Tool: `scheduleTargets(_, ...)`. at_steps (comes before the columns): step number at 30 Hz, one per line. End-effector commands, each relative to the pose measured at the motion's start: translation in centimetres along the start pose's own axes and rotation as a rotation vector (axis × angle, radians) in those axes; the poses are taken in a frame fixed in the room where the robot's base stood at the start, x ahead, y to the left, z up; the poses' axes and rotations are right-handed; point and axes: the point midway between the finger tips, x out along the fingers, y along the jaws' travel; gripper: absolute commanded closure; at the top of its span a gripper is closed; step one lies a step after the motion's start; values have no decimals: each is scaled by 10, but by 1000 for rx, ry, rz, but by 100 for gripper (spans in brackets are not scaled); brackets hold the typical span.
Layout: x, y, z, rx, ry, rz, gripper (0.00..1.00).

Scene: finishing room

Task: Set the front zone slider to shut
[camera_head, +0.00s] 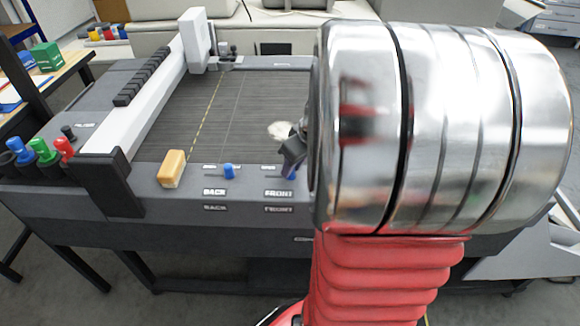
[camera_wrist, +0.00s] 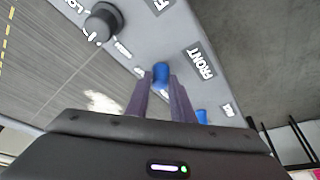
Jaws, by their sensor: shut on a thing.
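The front zone slider's blue knob (camera_wrist: 161,73) shows in the wrist view, beside the white FRONT label (camera_wrist: 201,65). My gripper (camera_wrist: 161,84) is shut on this knob, with one dark finger at each side. In the head view my gripper (camera_head: 293,152) is partly visible at the table's front strip, above the FRONT label (camera_head: 279,194); my arm covers much of that area. Small white end labels lie near the slider, too small to read. A second blue knob (camera_head: 228,171) stands to the left, near the BACK label (camera_head: 215,192); a blue knob (camera_wrist: 201,116) also shows right of my fingers.
A tan block (camera_head: 173,168) sits on the front strip at the left. A white gantry beam (camera_head: 150,100) crosses the slatted cutting bed (camera_head: 210,110). A black round knob (camera_wrist: 103,22) stands on the strip.

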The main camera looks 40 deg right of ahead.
Motion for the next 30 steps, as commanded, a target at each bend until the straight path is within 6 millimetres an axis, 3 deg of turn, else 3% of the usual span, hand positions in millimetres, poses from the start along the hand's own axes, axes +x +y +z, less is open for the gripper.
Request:
scheduleTargets(13, 0, 1, 0, -17, 1, -1, 100)
scheduleTargets(14, 0, 1, 0, -17, 0, -1, 77)
scheduleTargets(18, 0, 0, 0, -17, 0, -2, 68)
scheduleTargets(21, 0, 0, -1, -17, 0, -3, 61)
scheduleTargets(30, -1, -2, -1, -18, 1, -5, 61)
